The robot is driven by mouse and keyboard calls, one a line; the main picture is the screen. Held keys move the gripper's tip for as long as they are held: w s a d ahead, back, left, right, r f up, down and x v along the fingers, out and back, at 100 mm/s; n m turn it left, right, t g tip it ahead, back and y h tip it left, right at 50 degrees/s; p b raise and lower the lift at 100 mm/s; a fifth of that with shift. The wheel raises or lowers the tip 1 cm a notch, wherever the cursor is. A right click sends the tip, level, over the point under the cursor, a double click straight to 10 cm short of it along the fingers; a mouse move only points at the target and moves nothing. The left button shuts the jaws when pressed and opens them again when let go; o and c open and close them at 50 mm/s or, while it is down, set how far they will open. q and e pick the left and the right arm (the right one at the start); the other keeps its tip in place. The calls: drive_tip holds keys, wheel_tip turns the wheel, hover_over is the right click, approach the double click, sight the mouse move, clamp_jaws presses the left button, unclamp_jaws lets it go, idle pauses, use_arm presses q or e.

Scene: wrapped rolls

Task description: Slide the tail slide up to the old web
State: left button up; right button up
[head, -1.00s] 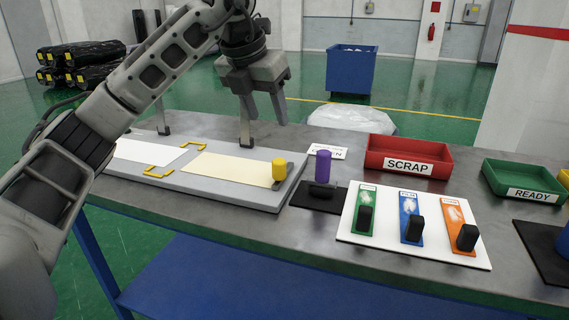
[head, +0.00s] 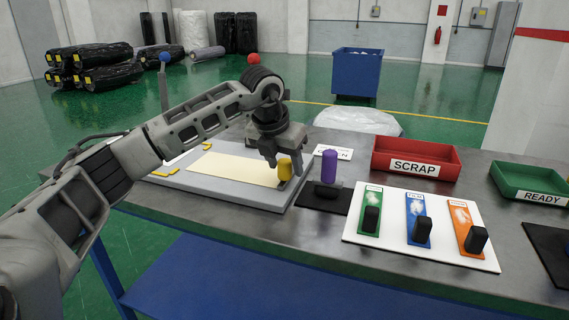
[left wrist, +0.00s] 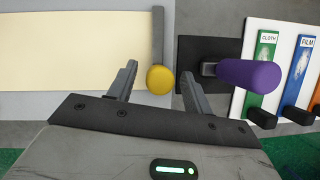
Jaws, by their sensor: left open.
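The tail slide shows as a yellow knob (head: 284,168) on a grey bar at the right end of a cream sheet (head: 235,169). The knob (left wrist: 160,80) and the bar (left wrist: 158,35) also show in the left wrist view. My left gripper (head: 283,174) is open and lowered at the knob. In the left wrist view its fingers stand on either side of the knob, with gaps, not clamped. A white sheet, perhaps the old web, lies left of the cream one, mostly hidden by my left arm. My right gripper is not in view.
Right of the grey board stands a purple knob (head: 329,166) on a black base. A white panel (head: 390,241) holds green, blue and orange strips with black handles. A red SCRAP tray (head: 415,161) and green READY tray (head: 528,182) lie behind. Yellow corner marks lie by the sheets.

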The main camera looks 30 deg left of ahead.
use_arm(q)
drive_tip(key=shift+w+f, duration=0.1)
drive_tip(key=shift+f, duration=0.1)
clamp_jaws()
drive_tip(key=a, duration=0.2)
drive_tip(key=s+a, duration=0.1)
drive_tip(key=a, duration=0.1)
drive_tip(key=shift+a, duration=0.35)
drive_tip(key=shift+s+a+r, duration=0.1)
drive_tip(key=shift+a, duration=0.2)
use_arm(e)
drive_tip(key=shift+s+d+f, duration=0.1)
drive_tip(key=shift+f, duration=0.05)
use_arm(q)
unclamp_jaws()
drive_tip(key=shift+a, duration=0.15)
